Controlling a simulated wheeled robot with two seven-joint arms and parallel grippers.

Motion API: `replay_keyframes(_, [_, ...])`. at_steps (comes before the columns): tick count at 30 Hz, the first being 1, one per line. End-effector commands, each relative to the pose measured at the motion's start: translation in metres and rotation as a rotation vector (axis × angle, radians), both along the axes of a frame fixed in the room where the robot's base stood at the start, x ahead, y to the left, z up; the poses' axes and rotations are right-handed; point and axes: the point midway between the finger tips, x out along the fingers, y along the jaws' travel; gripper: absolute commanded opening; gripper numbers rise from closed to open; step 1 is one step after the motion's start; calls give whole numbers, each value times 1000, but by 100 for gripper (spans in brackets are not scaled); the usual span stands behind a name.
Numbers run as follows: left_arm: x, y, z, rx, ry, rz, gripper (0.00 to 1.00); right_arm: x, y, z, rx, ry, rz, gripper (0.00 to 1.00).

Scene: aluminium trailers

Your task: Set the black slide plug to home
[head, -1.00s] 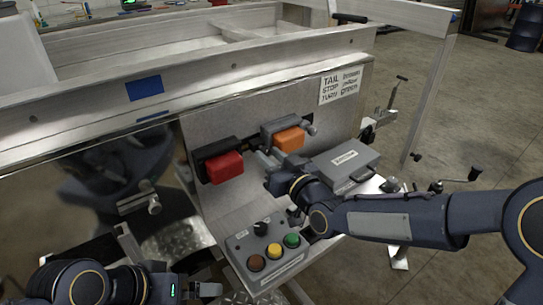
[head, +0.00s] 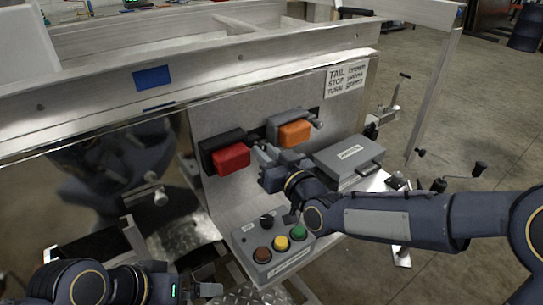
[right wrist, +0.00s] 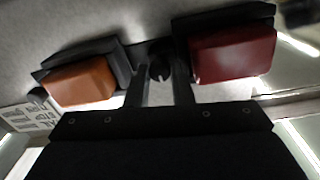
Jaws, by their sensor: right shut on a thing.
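The black slide plug (right wrist: 160,66) shows in the right wrist view as a small dark round piece on the panel, between the orange and red lamps. My right gripper (right wrist: 160,88) is shut on it, with one finger on each side. In the head view my right gripper (head: 262,154) reaches the panel just right of the red lamp and below the orange one, and the plug is hidden there. My left gripper (head: 207,289) is at the bottom left of the head view, away from the panel; its jaw opening cannot be made out.
The red lamp (head: 231,158) and orange lamp (head: 295,133) stand out close beside my right fingers. A grey box (head: 349,158) is to the right. A control box with a black knob (head: 266,221) and brown, yellow and green buttons (head: 281,243) lies below my wrist.

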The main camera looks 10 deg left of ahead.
Motion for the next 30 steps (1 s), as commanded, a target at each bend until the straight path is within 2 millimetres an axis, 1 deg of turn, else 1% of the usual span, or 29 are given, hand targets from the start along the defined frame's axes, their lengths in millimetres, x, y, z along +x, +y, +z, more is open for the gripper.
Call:
replay_keyframes(1, [0,0,-4,0,0,0,98,-3,2,-1,-1,-2,5,0])
replay_keyframes(8, [0,0,-2,0,0,0,98,-4,4,0,-3,0,9,0])
replay_keyframes(9, [0,0,-2,0,0,0,98,-4,4,0,-3,0,9,24])
replay_keyframes(11, [0,0,-2,0,0,0,98,-4,4,0,-3,-1,9,30])
replay_keyframes(17, [0,0,-2,0,0,0,98,-4,3,0,-3,0,7,30])
replay_keyframes(20, [0,0,-2,0,0,0,98,-7,-1,0,-3,-1,6,30])
replay_keyframes(23, [0,0,-3,0,0,0,98,-16,-10,0,-3,-3,5,30])
replay_keyframes(30, [0,0,-5,0,0,0,98,-46,-38,1,-3,-3,5,30])
